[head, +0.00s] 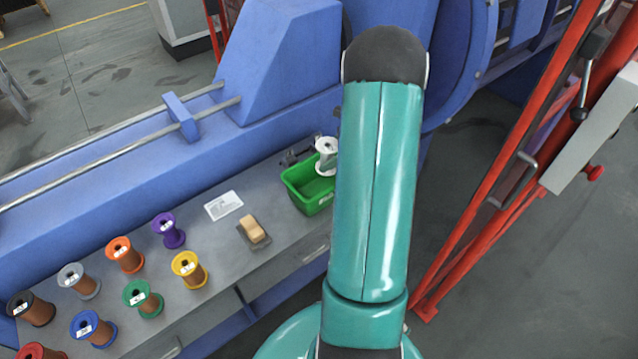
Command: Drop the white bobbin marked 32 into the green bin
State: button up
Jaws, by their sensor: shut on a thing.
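The white bobbin (326,155) shows in the head view just left of my teal arm. It is roughly upright, and its lower end overlaps the opening of the green bin (312,203). I cannot tell whether it hangs above the bin or is partly inside it. No number can be read on it. The green bin stands at the right end of the grey bench, its right side close to my arm in the picture. My gripper is hidden behind my arm, so its hold on the bobbin does not show.
Several coloured bobbins, including purple (168,231), yellow (189,270) and orange (124,255), stand on the bench's left part. A white sheet (224,205) and a tan block (253,229) lie left of the bin. The blue machine (285,65) runs behind; red framing (500,170) stands at right.

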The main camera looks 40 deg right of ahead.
jog(key=shift+s+a+f, duration=0.1)
jog(key=shift+a+f, duration=0.15)
jog(key=shift+f, duration=2.65)
jog(key=o, duration=1.6)
jog(key=shift+d, duration=0.1)
jog(key=v, duration=1.3)
jog(key=shift+s+d+r, duration=0.2)
jog(key=shift+r, duration=0.05)
